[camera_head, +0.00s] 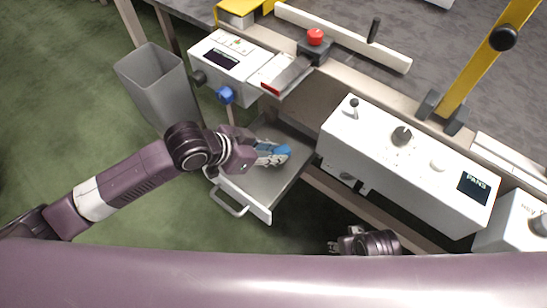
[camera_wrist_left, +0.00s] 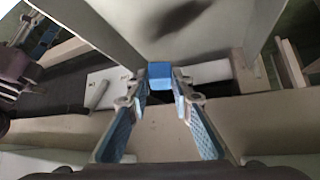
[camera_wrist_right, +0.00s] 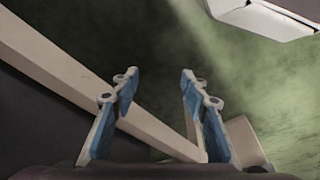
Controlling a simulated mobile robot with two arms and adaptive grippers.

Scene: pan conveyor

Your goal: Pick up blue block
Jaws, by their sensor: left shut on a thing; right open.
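A small blue block (camera_wrist_left: 160,75) shows in the left wrist view between the fingertips of my left gripper (camera_wrist_left: 160,88). The gripper is shut on it. In the head view my left gripper (camera_head: 272,154) reaches into the open grey tray (camera_head: 262,190), and blue shows at its fingertips, where block and finger pads are hard to tell apart. Whether the block touches the tray floor is unclear. My right gripper (camera_wrist_right: 160,88) is open and empty, and in the head view it (camera_head: 338,246) is low, at the front of the bench.
A white control box (camera_head: 400,165) with knobs and a screen stands right of the tray. Another white box (camera_head: 228,62) and a red button (camera_head: 315,37) are behind it. A grey bin (camera_head: 158,88) stands at left. Beams show near my right gripper.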

